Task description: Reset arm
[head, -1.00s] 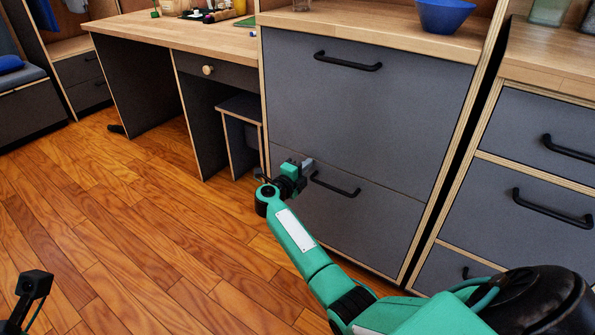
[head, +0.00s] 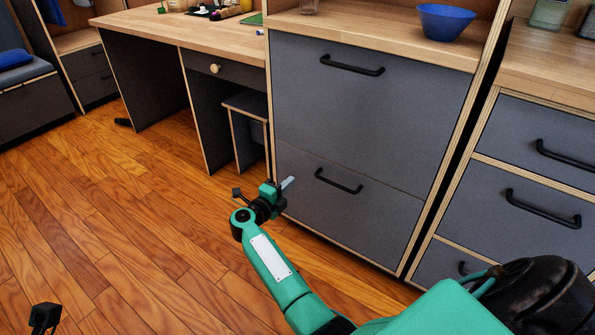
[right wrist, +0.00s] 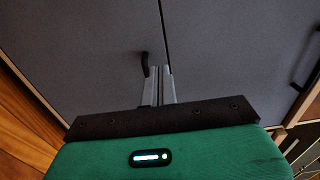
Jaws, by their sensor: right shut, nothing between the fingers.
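My right arm reaches in from the lower right of the head view. Its right gripper (head: 288,183) is in front of the lower grey drawer front (head: 330,215), left of that drawer's black handle (head: 338,181). In the right wrist view the two grey fingers (right wrist: 160,76) are together with nothing between them. A black handle (right wrist: 145,64) shows just past the fingertips, apart from the grip. My left gripper's fingers do not show; only a small black part, probably of my left arm, is at the lower left of the head view.
The upper drawer (head: 365,110) is closed, under a counter with a blue bowl (head: 445,21). More drawers (head: 540,195) stand at the right. A desk (head: 190,35) with a small stool (head: 246,105) under it is at the back left. The wooden floor (head: 110,210) at left is clear.

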